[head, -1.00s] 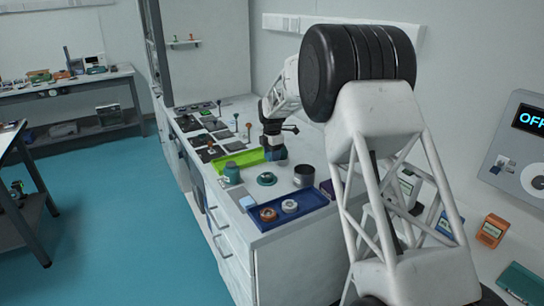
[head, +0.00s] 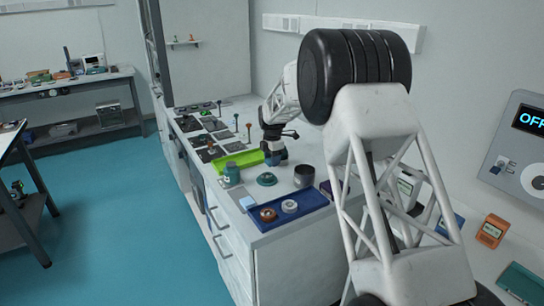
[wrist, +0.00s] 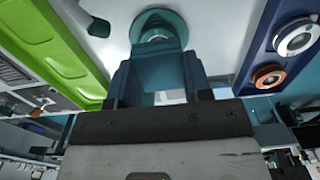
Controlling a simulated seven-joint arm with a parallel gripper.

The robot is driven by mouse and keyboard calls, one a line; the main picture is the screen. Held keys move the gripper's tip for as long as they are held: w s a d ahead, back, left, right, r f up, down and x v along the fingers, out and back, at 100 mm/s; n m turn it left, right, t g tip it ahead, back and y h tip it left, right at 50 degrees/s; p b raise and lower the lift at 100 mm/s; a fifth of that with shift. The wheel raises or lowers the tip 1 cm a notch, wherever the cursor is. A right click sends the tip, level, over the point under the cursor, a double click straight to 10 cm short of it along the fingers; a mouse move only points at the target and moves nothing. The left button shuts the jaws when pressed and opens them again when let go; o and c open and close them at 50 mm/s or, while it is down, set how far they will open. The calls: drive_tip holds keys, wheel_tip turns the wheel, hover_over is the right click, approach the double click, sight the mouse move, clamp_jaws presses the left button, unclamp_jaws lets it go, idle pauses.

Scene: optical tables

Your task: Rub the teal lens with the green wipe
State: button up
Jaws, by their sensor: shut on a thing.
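The teal lens (head: 267,179) lies on the white bench top. It is a round teal mount, and its near part is covered in the wrist view (wrist: 160,18). My gripper (head: 277,160) is just behind the lens in the head view, fingers pointing down. In the wrist view its dark blue fingers (wrist: 160,85) are shut on a dark teal-green piece (wrist: 158,62), which looks like the green wipe. The wipe overlaps the lens's near edge in that view; I cannot tell whether they touch. In the head view the wipe is not clearly visible.
A lime-green tray (head: 238,160) lies to the left of my gripper. A teal jar (head: 231,173) and a dark round cup (head: 304,175) flank the lens. A blue tray (head: 315,199) with an orange ring and a white ring lies in front. Upright posts stand behind.

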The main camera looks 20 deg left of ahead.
sight(270, 175)
drive_tip(key=shift+f, duration=2.95)
drive_tip(key=shift+s+a+r, duration=0.25)
drive_tip(key=shift+a+r, duration=0.15)
drive_tip(key=shift+r, duration=0.1)
drive_tip(key=shift+s+a+f, duration=0.35)
drive_tip(key=shift+a, duration=0.2)
drive_tip(key=shift+s+a+r, duration=0.15)
drive_tip(key=shift+s+a, duration=0.05)
drive_tip(key=shift+a, duration=0.2)
drive_tip(key=shift+s+a, duration=0.25)
drive_tip(key=shift+a, duration=0.1)
drive_tip(key=shift+w+d, duration=0.35)
drive_tip(key=shift+d, duration=0.25)
drive_tip(key=shift+w+d, duration=0.1)
drive_tip(key=shift+d, duration=0.1)
drive_tip(key=shift+w+d, duration=0.15)
drive_tip(key=shift+d, duration=0.05)
drive_tip(key=shift+w+d, duration=0.2)
drive_tip(key=shift+d, duration=0.15)
drive_tip(key=shift+w+d+r, duration=0.15)
drive_tip(key=shift+w+d, duration=0.1)
drive_tip(key=shift+d, duration=0.1)
drive_tip(key=shift+r, duration=3.55)
